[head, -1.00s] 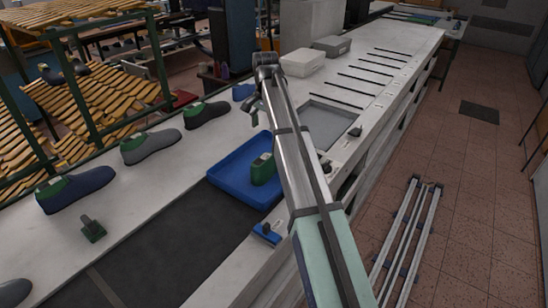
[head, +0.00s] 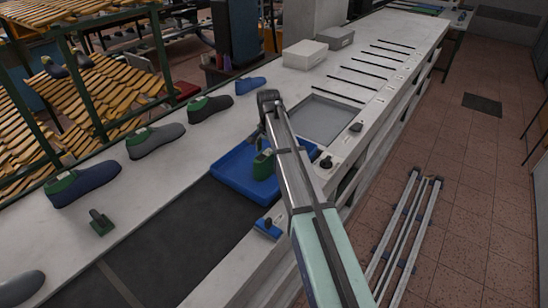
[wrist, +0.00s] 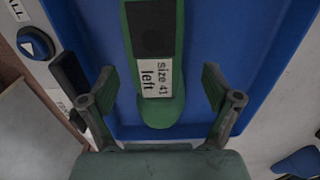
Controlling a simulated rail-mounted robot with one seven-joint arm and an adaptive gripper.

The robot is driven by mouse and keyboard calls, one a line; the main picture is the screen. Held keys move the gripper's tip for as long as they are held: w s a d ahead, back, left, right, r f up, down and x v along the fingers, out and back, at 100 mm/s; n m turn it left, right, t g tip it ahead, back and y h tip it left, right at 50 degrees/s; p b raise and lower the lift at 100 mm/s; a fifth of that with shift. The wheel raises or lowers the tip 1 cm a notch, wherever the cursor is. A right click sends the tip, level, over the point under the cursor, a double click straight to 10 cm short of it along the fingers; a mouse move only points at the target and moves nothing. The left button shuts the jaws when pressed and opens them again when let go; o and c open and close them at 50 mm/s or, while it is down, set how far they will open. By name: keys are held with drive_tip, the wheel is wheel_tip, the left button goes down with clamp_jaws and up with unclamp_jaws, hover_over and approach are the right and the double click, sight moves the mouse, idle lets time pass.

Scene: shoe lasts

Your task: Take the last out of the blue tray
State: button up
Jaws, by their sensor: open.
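The green last (head: 262,166) lies in the blue tray (head: 222,174) on the white bench, partly hidden behind my arm in the head view. In the wrist view the last (wrist: 165,112) has a dark patch and a white label reading "Size 41 left". The blue tray floor (wrist: 240,40) shows around it. My gripper (wrist: 158,82) is open, with one finger on each side of the last's near end and a visible gap to each side. In the head view its fingers are largely hidden by the arm.
Shod lasts, grey (head: 156,140) and navy (head: 82,183), stand along the bench's left side. A grey tray (head: 318,119) lies beyond the blue one. A blue button (wrist: 35,43) sits close to the blue tray.

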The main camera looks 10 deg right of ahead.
drive_tip(key=shift+s+f+p, duration=0.1)
drive_tip(key=shift+f+p, duration=0.7)
drive_tip(key=shift+f, duration=1.25)
drive_tip(key=shift+c, duration=0.3)
clamp_jaws()
